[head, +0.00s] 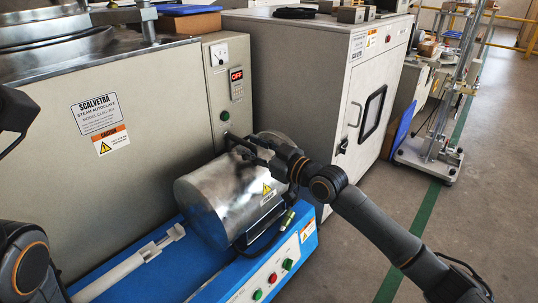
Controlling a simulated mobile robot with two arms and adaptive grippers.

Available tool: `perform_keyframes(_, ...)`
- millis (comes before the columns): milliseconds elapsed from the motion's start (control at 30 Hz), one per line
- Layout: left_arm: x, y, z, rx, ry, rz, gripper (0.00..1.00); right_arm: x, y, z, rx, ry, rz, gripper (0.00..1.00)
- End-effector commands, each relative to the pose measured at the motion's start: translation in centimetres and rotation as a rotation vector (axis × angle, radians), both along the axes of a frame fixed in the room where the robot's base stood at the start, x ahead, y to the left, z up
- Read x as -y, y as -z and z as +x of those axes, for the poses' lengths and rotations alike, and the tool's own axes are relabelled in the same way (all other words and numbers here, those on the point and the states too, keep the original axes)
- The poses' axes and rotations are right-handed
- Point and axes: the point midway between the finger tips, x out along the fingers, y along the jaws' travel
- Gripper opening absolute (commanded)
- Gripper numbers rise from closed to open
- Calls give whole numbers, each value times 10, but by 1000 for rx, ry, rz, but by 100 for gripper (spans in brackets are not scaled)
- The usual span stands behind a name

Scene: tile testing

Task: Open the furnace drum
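The furnace drum (218,203) is a shiny metal cylinder lying on a blue base (190,262), with a yellow warning label on its side. It looks closed. My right gripper (238,146) is at the drum's upper back edge, with its dark fingers pointing left. Whether it touches the drum or grips a handle there cannot be made out. Part of my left arm (25,265) shows at the left edge; its fingers cannot be seen.
A steam autoclave (165,110) stands close behind the drum. A grey cabinet (290,75) with a windowed door is behind right. The blue base carries a white rod (130,265) and red and green buttons (273,278). Open floor (460,230) lies to the right.

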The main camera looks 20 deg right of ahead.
Motion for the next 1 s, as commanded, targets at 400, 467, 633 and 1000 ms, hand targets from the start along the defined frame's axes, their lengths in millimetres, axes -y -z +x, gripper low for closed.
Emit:
perform_keyframes(400,0,0,-1,2,0,1,40,37,1,-56,-2,0,-1,37)
perform_keyframes(467,0,0,-1,2,0,1,40,38,0,-58,-1,0,-1,37)
perform_keyframes(633,0,0,-1,2,0,1,40,39,0,-59,-1,0,1,37)
perform_keyframes(1000,0,-2,6,-17,0,1,40,29,-9,-64,24,-9,27,37)
